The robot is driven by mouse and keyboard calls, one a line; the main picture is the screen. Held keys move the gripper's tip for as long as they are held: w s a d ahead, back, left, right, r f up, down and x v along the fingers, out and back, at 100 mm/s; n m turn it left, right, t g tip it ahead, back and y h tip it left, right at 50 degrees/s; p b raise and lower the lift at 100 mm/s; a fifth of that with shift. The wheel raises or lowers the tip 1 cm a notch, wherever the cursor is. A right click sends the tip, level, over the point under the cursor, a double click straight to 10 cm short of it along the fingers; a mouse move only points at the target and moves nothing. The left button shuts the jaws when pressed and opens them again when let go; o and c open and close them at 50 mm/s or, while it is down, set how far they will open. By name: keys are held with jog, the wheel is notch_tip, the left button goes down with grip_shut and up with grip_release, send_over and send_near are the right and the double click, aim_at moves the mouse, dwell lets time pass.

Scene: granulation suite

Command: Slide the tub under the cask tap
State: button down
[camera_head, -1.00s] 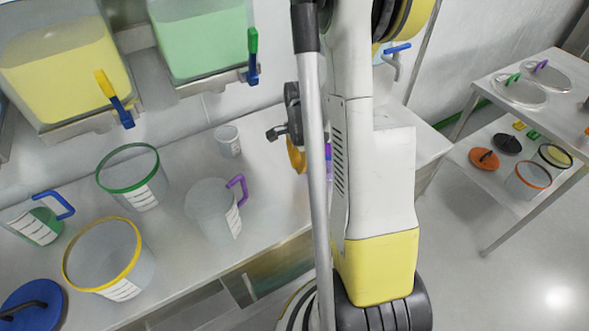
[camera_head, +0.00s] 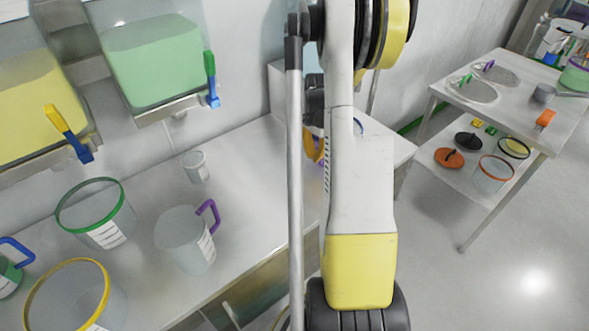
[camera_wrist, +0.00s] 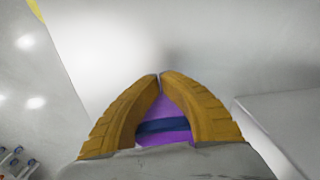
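Two tubs stand on the counter at left in the head view: a green-rimmed tub (camera_head: 97,213) and a yellow-rimmed tub (camera_head: 75,298). Above them hang a cask of yellow liquid (camera_head: 28,105) with a yellow-and-blue tap (camera_head: 68,134), and a cask of green liquid (camera_head: 150,58) with a green-and-blue tap (camera_head: 211,78). Neither tub is touched by my gripper. My gripper's yellow fingers meet at their tips in the wrist view (camera_wrist: 160,76). Purple with a blue band shows between them; I cannot tell what it is. My arm mostly hides the gripper in the head view.
A purple-handled jug (camera_head: 185,240), a small cup (camera_head: 196,166) and a blue-handled jug (camera_head: 12,262) share the counter (camera_head: 250,205). A two-level table (camera_head: 545,128) with lids and an orange-rimmed tub (camera_head: 492,174) stands right. Open floor lies between counter and table.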

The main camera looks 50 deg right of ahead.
jog(key=d, duration=0.3)
jog(key=s+d, duration=0.1)
jog(key=d, duration=0.6)
jog(key=shift+s, duration=0.4)
